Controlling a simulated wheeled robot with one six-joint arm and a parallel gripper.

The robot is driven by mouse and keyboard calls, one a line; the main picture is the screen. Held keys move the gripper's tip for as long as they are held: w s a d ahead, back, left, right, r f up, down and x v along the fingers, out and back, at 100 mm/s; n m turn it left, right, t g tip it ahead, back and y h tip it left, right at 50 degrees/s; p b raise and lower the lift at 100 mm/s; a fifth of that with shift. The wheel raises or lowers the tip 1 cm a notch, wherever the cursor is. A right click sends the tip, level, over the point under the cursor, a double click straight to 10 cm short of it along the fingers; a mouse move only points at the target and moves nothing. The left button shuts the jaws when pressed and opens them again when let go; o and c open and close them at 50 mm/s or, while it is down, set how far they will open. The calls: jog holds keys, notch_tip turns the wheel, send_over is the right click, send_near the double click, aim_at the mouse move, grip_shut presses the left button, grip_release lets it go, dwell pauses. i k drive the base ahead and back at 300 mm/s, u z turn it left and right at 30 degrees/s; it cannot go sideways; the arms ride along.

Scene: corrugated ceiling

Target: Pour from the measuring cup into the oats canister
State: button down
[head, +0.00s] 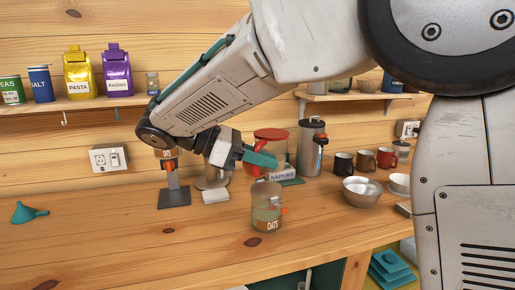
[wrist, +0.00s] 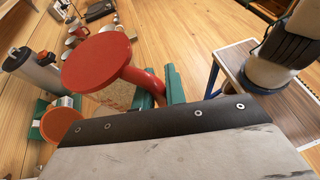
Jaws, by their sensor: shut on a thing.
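The measuring cup (head: 271,134) is red with a see-through lower body, and I see it beyond my gripper. My gripper (head: 260,159) has teal fingers and is shut on the cup's red handle, also seen in the wrist view (wrist: 158,88). There the cup (wrist: 97,62) shows as a broad red disc held above the counter. The oats canister (head: 267,207) stands upright on the counter, lower in the picture than the cup and apart from my gripper. In the wrist view the cup hides part of the counter, and I cannot clearly make out the canister there.
A teal napkin holder (head: 286,177), a steel flask (head: 311,147), several mugs and a metal bowl (head: 361,191) stand behind and right of the canister. A dark-based stand (head: 173,196) is at left, with a teal funnel (head: 27,212) farther left. The counter's front left is clear.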

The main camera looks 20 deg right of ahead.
aim_at(266, 218)
jog(key=i, duration=0.8)
jog(key=z, duration=0.3)
